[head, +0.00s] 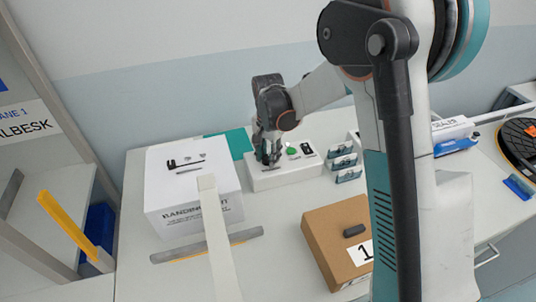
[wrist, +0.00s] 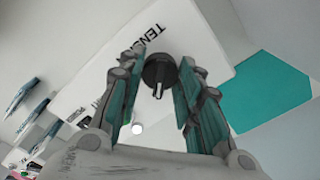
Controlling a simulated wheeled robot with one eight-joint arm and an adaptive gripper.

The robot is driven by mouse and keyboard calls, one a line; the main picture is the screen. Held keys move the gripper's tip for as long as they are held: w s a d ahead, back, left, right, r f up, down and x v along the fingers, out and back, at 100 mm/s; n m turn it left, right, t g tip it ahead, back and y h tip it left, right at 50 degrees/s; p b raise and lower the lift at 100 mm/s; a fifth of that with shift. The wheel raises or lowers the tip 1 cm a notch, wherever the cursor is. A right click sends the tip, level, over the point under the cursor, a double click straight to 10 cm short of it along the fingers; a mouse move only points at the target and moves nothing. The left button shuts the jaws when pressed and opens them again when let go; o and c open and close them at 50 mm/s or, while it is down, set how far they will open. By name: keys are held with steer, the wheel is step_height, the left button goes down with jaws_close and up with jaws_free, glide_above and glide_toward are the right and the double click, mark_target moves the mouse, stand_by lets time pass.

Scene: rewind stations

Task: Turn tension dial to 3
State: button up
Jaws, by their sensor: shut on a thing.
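The tension dial (wrist: 159,70) is a round dark knob with a pale pointer mark, on a white panel (wrist: 100,70) with part of the word TENSION beside it. My gripper (wrist: 158,85) has its two teal-padded fingers either side of the dial and is shut on it. In the head view my gripper (head: 268,157) points down at the left end of the white control box (head: 285,179) and hides the dial there. The dial's numbers are not readable in either view, so I cannot tell its setting.
A green button (head: 291,151) and a black switch (head: 307,148) sit on the box right of my gripper. A white printed box (head: 190,215) stands to the left, blue-grey holders (head: 343,162) to the right, and a cardboard box (head: 325,245) in front.

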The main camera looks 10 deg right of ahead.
mark_target(268, 156)
steer(key=o, duration=1)
steer(key=shift+o, duration=0.2)
step_height(268, 156, up, 12)
